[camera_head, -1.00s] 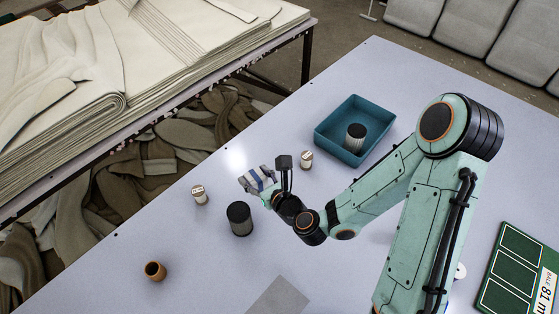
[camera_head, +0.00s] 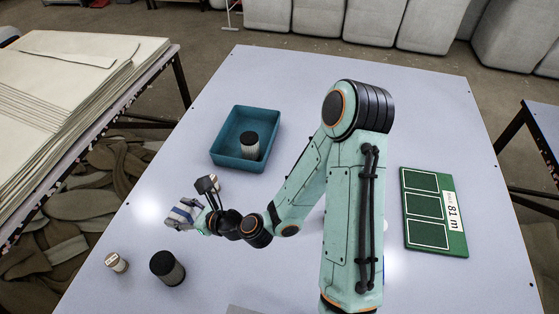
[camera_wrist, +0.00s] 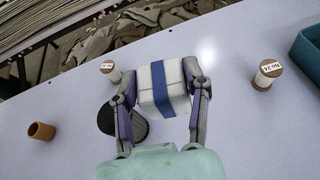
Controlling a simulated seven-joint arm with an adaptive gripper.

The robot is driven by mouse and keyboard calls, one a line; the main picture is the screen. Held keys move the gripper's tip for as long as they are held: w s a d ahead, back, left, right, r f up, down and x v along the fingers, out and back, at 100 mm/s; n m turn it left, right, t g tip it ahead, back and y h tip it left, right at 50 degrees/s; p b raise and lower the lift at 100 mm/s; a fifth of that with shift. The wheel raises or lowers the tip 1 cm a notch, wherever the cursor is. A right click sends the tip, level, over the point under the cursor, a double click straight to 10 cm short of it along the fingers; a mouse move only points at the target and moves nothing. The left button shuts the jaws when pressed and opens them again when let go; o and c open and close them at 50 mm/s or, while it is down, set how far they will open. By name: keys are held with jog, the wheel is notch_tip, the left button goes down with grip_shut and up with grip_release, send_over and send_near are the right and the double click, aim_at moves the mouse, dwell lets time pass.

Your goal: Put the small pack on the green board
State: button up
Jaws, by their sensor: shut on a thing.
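The small pack (camera_wrist: 162,88), white with a blue band, sits between the two fingers of my gripper (camera_wrist: 160,97) in the wrist view. My gripper is shut on it and holds it over the left part of the table. In the head view the pack (camera_head: 182,213) shows at the tip of my gripper (camera_head: 188,212). The green board (camera_head: 428,251) lies flat at the right side of the table, with three white-outlined panels and a white label reading 81 m. It is well to the right of my gripper, beyond my arm. The wrist view does not show the board.
A teal bin (camera_head: 232,160) holding a dark-topped cylinder (camera_head: 250,150) stands at the back. A dark-topped cylinder (camera_head: 166,269) and a labelled spool (camera_head: 117,263) stand front left. Another spool (camera_wrist: 266,75) stands near the gripper. A brown cup (camera_wrist: 41,131) is at left.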

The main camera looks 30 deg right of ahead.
jog(key=s+d+m+t+h, duration=0.1)
jog(key=s+d+m+h, duration=0.15)
jog(key=d, duration=0.75)
jog(key=s+d+r+m+t+h, duration=0.1)
jog(key=d+m+h, duration=0.2)
jog(key=d, duration=0.7)
jog(key=s+d+m+h, duration=0.2)
jog(key=d+h, duration=0.1)
jog(key=d, duration=0.6)
jog(key=s+d+m+g+h, duration=0.2)
jog(key=s+d+m+h, duration=0.2)
jog(key=s+d, duration=0.6)
jog(key=s+d+m+g+h, duration=0.2)
jog(key=s+d+m+h, duration=0.4)
jog(key=s, duration=0.6)
jog(key=n+y, duration=0.1)
jog(key=n, duration=0.1)
send_over(432, 207)
jog(key=shift+m, duration=0.25)
jog(key=f, duration=0.8)
jog(key=shift+s+a+f, duration=0.15)
jog(key=shift+a+f, duration=0.15)
jog(key=shift+a, duration=0.1)
jog(key=shift+d+f, duration=0.2)
jog(key=shift+f, duration=0.05)
jog(key=shift+d+f, duration=0.2)
jog(key=shift+f, duration=1.55)
